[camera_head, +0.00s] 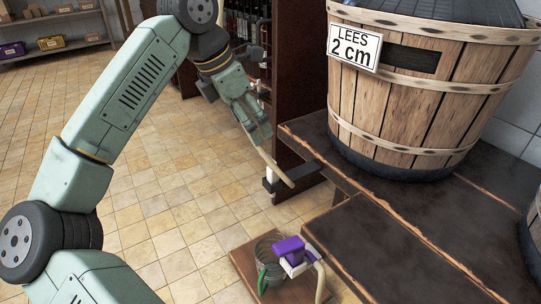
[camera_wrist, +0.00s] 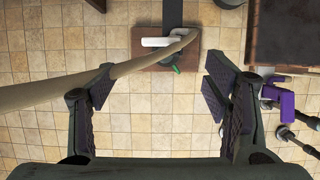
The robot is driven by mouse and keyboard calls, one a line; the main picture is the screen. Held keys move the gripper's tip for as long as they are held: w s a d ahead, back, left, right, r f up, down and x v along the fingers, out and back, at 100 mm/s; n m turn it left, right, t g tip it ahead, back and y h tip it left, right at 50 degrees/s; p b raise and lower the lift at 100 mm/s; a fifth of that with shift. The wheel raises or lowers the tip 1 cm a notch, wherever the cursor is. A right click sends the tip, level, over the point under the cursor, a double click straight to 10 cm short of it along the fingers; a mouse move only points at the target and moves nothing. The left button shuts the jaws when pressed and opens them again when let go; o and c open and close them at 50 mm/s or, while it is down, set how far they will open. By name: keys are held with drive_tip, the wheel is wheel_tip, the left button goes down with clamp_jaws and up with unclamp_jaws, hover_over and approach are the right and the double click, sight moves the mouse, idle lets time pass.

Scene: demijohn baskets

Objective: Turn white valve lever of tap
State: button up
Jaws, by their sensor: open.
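A white lever-like part (camera_wrist: 157,42) shows at the top of the wrist view, at the end of a black bar (camera_wrist: 172,12). In the head view this white part (camera_head: 269,180) is at the left end of the black bar (camera_head: 297,173), beside the dark bench. A beige hose (camera_wrist: 40,93) runs from the left edge to the white part and passes by my left finger; contact is unclear. My gripper (camera_wrist: 160,92) is open, with nothing between its fingers. In the head view my gripper (camera_head: 258,128) is above and left of the white part.
A purple fitting (camera_head: 289,248) with a white part and hose stands near a glass vessel (camera_head: 268,246) over a brown board (camera_head: 245,268) on the floor. A wooden vat (camera_head: 405,105) labelled "LEES 2 cm" stands on the bench (camera_head: 440,225). Tiled floor is clear at left.

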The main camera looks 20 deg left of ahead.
sight(268, 157)
drive_tip(key=b+x, duration=0.2)
drive_tip(key=x, duration=0.7)
drive_tip(key=shift+d+f, duration=0.2)
drive_tip(key=shift+d, duration=0.05)
drive_tip(key=c, duration=1.2)
